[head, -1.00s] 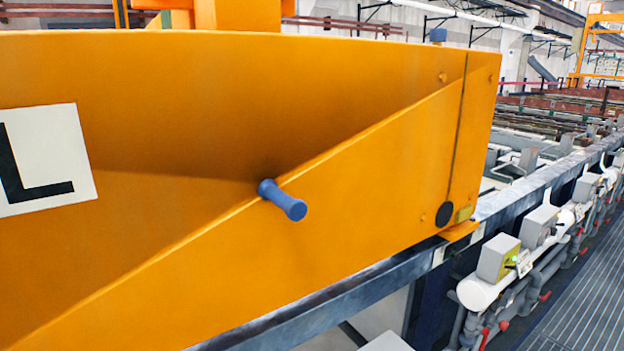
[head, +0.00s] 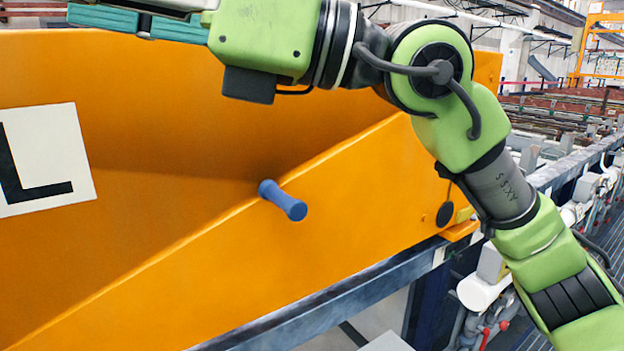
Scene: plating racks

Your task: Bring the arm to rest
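My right arm, green with dark grey joints, comes in from the right edge and bends across the upper part of the head view. Its gripper (head: 105,15) is at the top left, with teal finger parts pointing left. The top edge of the picture cuts it off, so I cannot tell whether it is open or shut. No object shows in it. It appears in front of the large orange panel (head: 200,210), above and left of a blue peg-like handle (head: 283,200) and apart from it. My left gripper is not in view.
A white sign with a black L (head: 50,155) is on the orange panel's left. A grey rail (head: 330,305) runs below the panel. Pipes and grey boxes line the tanks at the right, beside a grated walkway (head: 535,340).

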